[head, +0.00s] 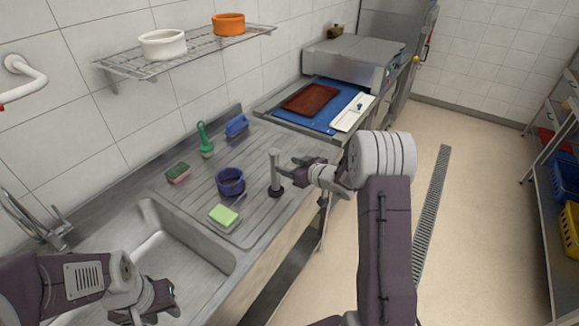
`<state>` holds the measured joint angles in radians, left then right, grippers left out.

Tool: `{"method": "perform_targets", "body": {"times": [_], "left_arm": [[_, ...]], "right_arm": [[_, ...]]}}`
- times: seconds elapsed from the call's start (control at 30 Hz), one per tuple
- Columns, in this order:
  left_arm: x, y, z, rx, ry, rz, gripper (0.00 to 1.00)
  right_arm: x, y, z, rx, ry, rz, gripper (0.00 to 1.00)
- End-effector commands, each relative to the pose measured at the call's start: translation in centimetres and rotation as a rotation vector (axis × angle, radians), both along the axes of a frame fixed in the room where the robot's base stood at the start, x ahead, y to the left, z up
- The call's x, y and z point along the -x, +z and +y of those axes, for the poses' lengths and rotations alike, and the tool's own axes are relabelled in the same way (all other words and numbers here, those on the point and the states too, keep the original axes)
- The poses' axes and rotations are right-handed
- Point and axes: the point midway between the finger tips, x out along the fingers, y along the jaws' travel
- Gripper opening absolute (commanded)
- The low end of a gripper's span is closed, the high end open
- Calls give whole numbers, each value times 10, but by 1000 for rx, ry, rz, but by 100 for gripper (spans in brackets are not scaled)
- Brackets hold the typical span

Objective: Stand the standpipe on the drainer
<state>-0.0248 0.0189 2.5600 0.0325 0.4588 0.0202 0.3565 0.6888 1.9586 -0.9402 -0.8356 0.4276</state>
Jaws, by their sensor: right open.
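The standpipe (275,171) is a pale grey tube with a black foot. It stands upright on the ribbed steel drainer (195,198), near the drainer's front edge. My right gripper (287,170) is open just right of the tube, with its fingertips close to it. I cannot tell whether they touch it. My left gripper (172,302) is low at the left, over the front of the sink, away from the standpipe. Its jaws are too unclear to tell open from shut.
On the drainer are a dark blue ring-shaped pot (230,181), a green-yellow sponge (223,216), another sponge (178,173), a green brush (205,141) and a blue brush (237,125). The sink basin (165,240) lies left. A machine with a blue bed (318,122) stands beyond.

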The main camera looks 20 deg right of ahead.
Motion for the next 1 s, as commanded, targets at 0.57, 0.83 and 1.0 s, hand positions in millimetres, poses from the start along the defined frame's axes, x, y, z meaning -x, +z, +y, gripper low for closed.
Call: {"method": "perform_targets", "body": {"times": [0.57, 0.83, 1.0], "left_arm": [[0, 0, 0, 0, 0, 0, 36], [0, 0, 0, 0, 0, 0, 36], [0, 0, 0, 0, 0, 0, 36]], "right_arm": [[231, -47, 28, 190, -349, 817, 52], [320, -52, 58, 159, -322, 1071, 52], [319, -52, 57, 158, -323, 1071, 52]]}}
